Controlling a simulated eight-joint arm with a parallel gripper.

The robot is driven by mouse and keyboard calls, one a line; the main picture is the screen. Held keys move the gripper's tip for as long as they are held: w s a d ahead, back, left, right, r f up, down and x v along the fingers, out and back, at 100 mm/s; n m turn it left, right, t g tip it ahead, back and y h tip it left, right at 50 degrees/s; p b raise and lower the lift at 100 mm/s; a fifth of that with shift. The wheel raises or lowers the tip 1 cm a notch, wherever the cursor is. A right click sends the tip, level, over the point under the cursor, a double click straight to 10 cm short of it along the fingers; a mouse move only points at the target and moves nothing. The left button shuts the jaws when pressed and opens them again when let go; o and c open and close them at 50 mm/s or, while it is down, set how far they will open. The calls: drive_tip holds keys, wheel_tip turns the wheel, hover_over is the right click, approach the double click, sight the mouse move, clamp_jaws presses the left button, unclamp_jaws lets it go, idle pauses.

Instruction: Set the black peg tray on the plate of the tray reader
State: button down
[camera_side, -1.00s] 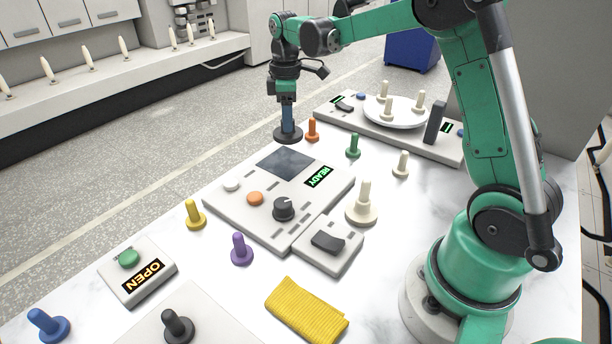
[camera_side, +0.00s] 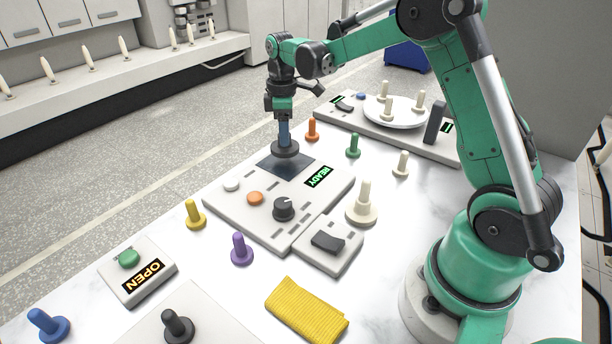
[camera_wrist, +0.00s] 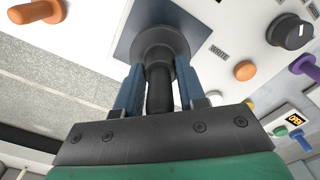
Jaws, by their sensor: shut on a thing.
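My gripper (camera_side: 284,135) is shut on the upright peg of the black peg tray (camera_side: 285,150), a round dark disc with a peg in its middle. In the wrist view the blue fingers (camera_wrist: 158,92) clasp the peg on both sides. The tray reader (camera_side: 262,215) is a light grey box with a green READY display (camera_side: 318,177). Its dark square plate (camera_side: 288,168) lies at its far end. The black tray is over the plate's far part, level; whether it touches the plate I cannot tell. The disc hides part of the plate in both views.
The reader's top carries a white button, an orange button (camera_side: 255,198) and a black knob (camera_side: 284,208). Orange (camera_side: 312,130), green (camera_side: 353,146), yellow and purple peg trays stand around it. A dark grey peg tray (camera_side: 178,327) is at the front left. A yellow cloth (camera_side: 306,310) lies in front.

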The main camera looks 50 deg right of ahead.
drive_tip(key=shift+f, duration=0.15)
drive_tip(key=shift+f, duration=1.15)
drive_tip(key=shift+f, duration=0.1)
idle(0.4)
drive_tip(key=shift+c, duration=2.1)
unclamp_jaws()
